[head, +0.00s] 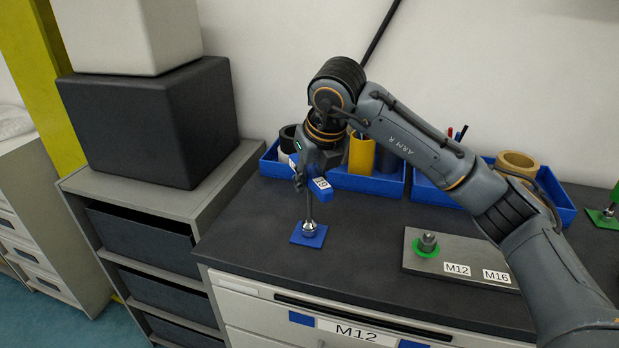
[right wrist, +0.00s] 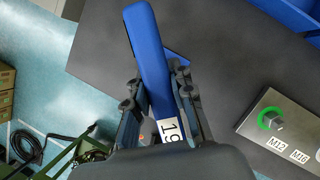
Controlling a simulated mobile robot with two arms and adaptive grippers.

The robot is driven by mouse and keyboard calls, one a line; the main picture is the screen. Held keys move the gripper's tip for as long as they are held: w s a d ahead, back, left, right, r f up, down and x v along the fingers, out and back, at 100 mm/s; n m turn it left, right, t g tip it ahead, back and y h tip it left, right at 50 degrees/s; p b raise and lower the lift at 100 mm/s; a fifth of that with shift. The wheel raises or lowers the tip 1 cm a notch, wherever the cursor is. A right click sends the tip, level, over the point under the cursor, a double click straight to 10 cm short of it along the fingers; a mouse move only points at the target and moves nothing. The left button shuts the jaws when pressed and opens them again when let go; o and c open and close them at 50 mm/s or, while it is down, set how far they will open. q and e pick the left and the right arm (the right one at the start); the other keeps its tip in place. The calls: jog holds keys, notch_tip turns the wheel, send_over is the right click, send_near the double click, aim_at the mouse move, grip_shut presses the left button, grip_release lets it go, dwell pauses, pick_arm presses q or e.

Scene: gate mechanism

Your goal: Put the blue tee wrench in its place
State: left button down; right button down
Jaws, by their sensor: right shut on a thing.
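The blue tee wrench has a blue crossbar handle (head: 322,190) with a "19" label, and a metal shaft with a socket (head: 309,228) at its lower end. It stands about upright over a blue square (head: 297,239) on the dark worktop; I cannot tell whether the socket touches it. My right gripper (head: 306,178) is shut on the handle from above. The handle also shows between the fingers in the right wrist view (right wrist: 150,50), with a corner of the blue square behind it. My left gripper is in no view.
A grey plate (head: 415,262) labelled M12 and M16 lies to the right, with a bolt (head: 428,241) in a green ring. Blue trays (head: 380,186) with tape rolls and a yellow cup line the wall. The worktop (head: 255,258) around the blue square is clear.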

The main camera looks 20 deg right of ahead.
jog(key=shift+f, duration=0.15)
dwell(0.4)
jog(key=c, duration=1.1)
grip_release()
notch_tip(320, 180, up, 7)
jog(key=p, duration=0.3)
jog(key=shift+p, duration=0.3)
